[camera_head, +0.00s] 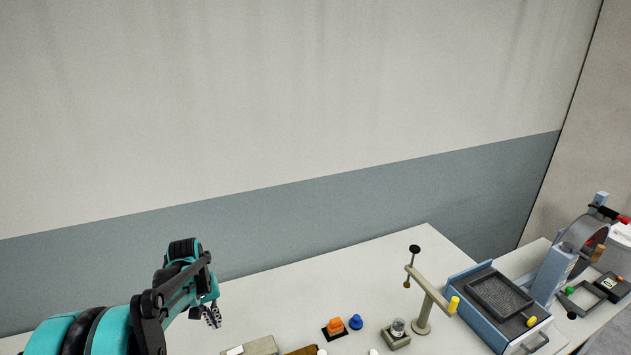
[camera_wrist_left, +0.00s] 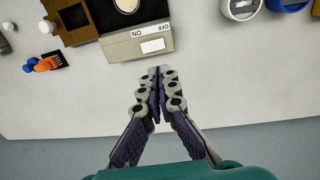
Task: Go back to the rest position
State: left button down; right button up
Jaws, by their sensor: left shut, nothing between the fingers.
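My left gripper (camera_head: 212,315) is at the lower left in the head view, at the end of a teal and black arm, above the white table. The left wrist view shows its two fingers (camera_wrist_left: 159,98) with the tips together and nothing between them. They point towards a beige box with an ON/OFF marking (camera_wrist_left: 137,47) and a white switch (camera_wrist_left: 153,46). I cannot tell how high the fingertips are above the table. My right gripper is in neither view.
The white table (camera_head: 290,295) carries an orange knob (camera_head: 335,325), a blue knob (camera_head: 356,322), a beige post with a crank arm (camera_head: 424,315) and a blue-grey machine with a dark tray (camera_head: 498,296). A grey-white wall (camera_head: 300,130) stands behind. Two round containers (camera_wrist_left: 240,8) show in the wrist view.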

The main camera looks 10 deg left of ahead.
pick_arm(q)
jog(key=s+d+r+m+t+y+b, duration=0.1)
jog(key=s+d+m+t+b, duration=0.2)
jog(key=s+d+b, duration=0.55)
jog(key=s+d+f+m+t+b, duration=0.3)
jog(key=s+d+f+b, duration=0.2)
jog(key=s+d, duration=0.3)
jog(key=shift+s+d+f, duration=0.2)
jog(key=shift+d+f, duration=0.35)
jog(key=c, duration=2.1)
grip_release()
jog(key=shift+s+d+f+b, duration=0.15)
jog(key=shift+s+f+b, duration=0.1)
jog(key=shift+b, duration=0.1)
jog(key=o, duration=0.7)
jog(key=shift+d+t, duration=0.1)
jog(key=shift+t, duration=0.2)
jog(key=shift+o, duration=0.2)
jog(key=m+g, duration=0.7)
jog(key=m, duration=0.5)
send_over(228, 354)
jog(key=shift+f+p, duration=0.35)
jog(key=shift+f, duration=0.85)
notch_tip(228, 354, down, 7)
jog(key=b, duration=0.2)
jog(key=shift+b, duration=0.3)
